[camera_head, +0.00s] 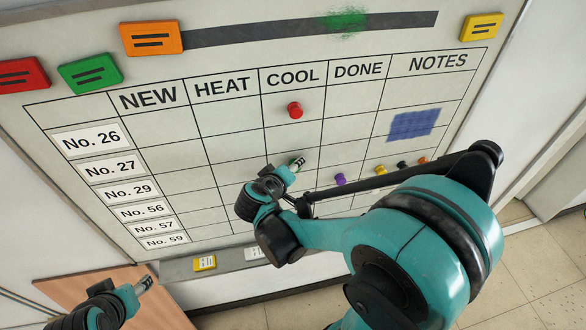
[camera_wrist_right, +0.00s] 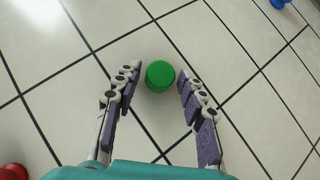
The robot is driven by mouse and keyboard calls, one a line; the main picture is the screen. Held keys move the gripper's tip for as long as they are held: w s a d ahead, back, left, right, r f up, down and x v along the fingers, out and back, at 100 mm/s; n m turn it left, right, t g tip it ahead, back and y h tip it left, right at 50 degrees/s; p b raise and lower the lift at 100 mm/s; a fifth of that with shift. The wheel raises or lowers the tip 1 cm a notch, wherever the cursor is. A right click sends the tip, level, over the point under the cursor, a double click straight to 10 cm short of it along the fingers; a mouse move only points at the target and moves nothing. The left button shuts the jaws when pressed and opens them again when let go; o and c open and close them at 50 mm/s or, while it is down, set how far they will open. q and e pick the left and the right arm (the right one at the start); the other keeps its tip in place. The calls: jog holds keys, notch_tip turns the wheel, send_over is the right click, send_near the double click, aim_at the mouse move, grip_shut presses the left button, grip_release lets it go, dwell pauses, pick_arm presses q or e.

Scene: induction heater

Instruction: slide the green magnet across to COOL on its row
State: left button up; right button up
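In the right wrist view the round green magnet (camera_wrist_right: 160,75) sits on the board between the tips of my right gripper (camera_wrist_right: 158,78). The fingers are spread, with a gap showing on each side of the magnet. In the head view my right gripper (camera_head: 296,164) is at the board, around the lower part of the COOL column (camera_head: 293,76). It largely hides the green magnet there, so I cannot tell its exact cell. My left gripper (camera_head: 145,283) is low at the left, away from the board grid; its fingers are too small to judge.
A red magnet (camera_head: 294,109) sits under COOL in the top row. A purple magnet (camera_head: 340,179) and several small magnets (camera_head: 380,170) lie to the right of my right gripper. A blue scribble (camera_head: 413,124) is under NOTES. The board's ledge (camera_head: 225,262) runs below the grid.

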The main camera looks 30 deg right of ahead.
jog(key=v, duration=1.2)
jog(key=s+a+f+y+b, duration=0.1)
jog(key=s+f+y+b, duration=0.1)
jog(key=f+b, duration=0.9)
jog(key=s+a+f+y+b, duration=0.1)
jog(key=f+y+b, duration=0.3)
jog(key=f+b, duration=0.7)
jog(key=s+a+f+y+b, duration=0.1)
jog(key=s+f+y+b, duration=0.2)
jog(key=f+b, duration=0.8)
notch_tip(320, 180, down, 5)
jog(key=shift+s+m, duration=0.3)
jog(key=shift+s, duration=0.1)
